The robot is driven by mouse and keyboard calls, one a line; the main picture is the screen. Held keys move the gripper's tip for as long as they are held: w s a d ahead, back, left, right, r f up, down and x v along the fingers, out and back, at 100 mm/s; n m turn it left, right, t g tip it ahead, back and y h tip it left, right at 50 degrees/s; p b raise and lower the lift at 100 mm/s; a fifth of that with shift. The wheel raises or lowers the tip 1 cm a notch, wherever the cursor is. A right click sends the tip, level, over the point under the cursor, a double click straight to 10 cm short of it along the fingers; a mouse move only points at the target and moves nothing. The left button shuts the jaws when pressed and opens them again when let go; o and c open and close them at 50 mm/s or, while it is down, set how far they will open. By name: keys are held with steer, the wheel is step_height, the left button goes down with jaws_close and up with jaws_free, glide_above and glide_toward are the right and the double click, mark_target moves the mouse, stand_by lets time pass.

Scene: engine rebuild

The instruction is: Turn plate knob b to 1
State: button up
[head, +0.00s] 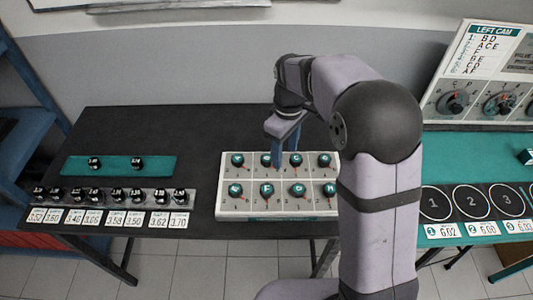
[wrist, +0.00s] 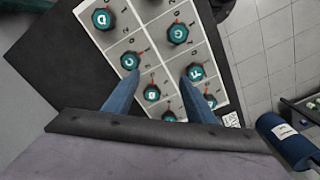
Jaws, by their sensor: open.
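The white knob plate (head: 222,205) lies on the dark table with two rows of teal-topped dark knobs. In the wrist view, knob b (wrist: 152,93) shows between my two blue fingers, its letter small and hard to read. In the head view it is partly covered by my gripper (head: 277,163). My gripper (wrist: 158,78) is open and points down over the plate, one finger on each side of knob b's column. I cannot tell whether a finger touches a knob. Knob C (wrist: 129,62) is close to the left fingertip and knob F (wrist: 195,72) close to the right one.
Knob D (wrist: 102,19) and knob G (wrist: 178,33) stand farther along the plate. A teal strip (head: 115,166) with two dark parts and a row of labelled dark parts (head: 105,195) lie left. A dial board (head: 480,70) and a numbered-circle mat (head: 471,203) are right.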

mark_target(267, 158)
steer(key=w+a+n, duration=0.3)
steer(key=w+a, duration=0.1)
steer(key=a, duration=0.1)
steer(key=shift+w+f+n, duration=0.1)
steer(key=shift+w+n, duration=0.3)
steer(key=shift+f+p, duration=1.3)
steer(key=shift+f, duration=2.35)
steer(key=shift+c, duration=0.6)
steer(key=c, duration=0.9)
